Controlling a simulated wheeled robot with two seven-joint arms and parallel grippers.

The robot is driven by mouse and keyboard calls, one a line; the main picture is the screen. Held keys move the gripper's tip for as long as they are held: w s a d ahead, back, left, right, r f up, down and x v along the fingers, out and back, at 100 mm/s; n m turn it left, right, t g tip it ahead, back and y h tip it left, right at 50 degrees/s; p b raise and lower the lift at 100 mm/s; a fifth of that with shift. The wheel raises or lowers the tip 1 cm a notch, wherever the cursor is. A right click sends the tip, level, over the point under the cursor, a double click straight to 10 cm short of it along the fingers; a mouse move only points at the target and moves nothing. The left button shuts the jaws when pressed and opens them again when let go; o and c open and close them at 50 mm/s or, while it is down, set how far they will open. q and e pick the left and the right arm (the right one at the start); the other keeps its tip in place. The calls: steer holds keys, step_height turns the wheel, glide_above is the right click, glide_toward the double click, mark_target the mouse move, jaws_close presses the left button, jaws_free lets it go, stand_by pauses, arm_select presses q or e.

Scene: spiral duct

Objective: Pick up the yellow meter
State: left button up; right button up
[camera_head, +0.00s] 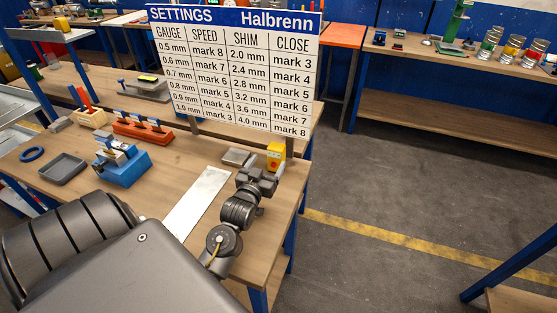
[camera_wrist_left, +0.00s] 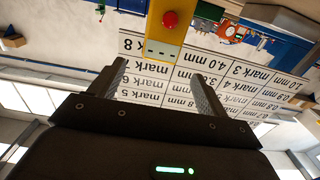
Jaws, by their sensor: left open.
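The yellow meter (camera_head: 276,153) stands upright on the wooden table near its right edge, in front of the settings board. In the left wrist view, the yellow meter (camera_wrist_left: 163,35) shows a red round button and a pale panel, just beyond the fingertips and roughly in line with the gap between them. My left gripper (camera_head: 265,172) is open, close in front of the meter; its two fingers also show apart and empty in the left wrist view (camera_wrist_left: 160,70). The gripper hides the meter's lower part in the head view. My right gripper is not in view.
The settings board (camera_head: 240,70) stands right behind the meter. A small grey tray (camera_head: 236,157) lies left of the gripper, and a pale metal strip (camera_head: 197,202) lies nearer. A blue device (camera_head: 122,165) and an orange rack (camera_head: 143,129) stand further left. Open floor lies right of the table.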

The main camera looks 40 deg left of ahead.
mark_target(279, 144)
arm_select(q)
steer(key=p+x, duration=0.1)
steer(key=x, duration=0.4)
steer(key=shift+a, duration=0.1)
steer(key=shift+w+r, duration=0.1)
steer(key=shift+w, duration=0.1)
steer(key=p+x, duration=0.1)
steer(key=x, duration=0.4)
steer(key=shift+p, duration=0.35)
steer(key=shift+c, duration=0.3)
steer(key=c, duration=1.1)
steer(key=shift+c, duration=0.2)
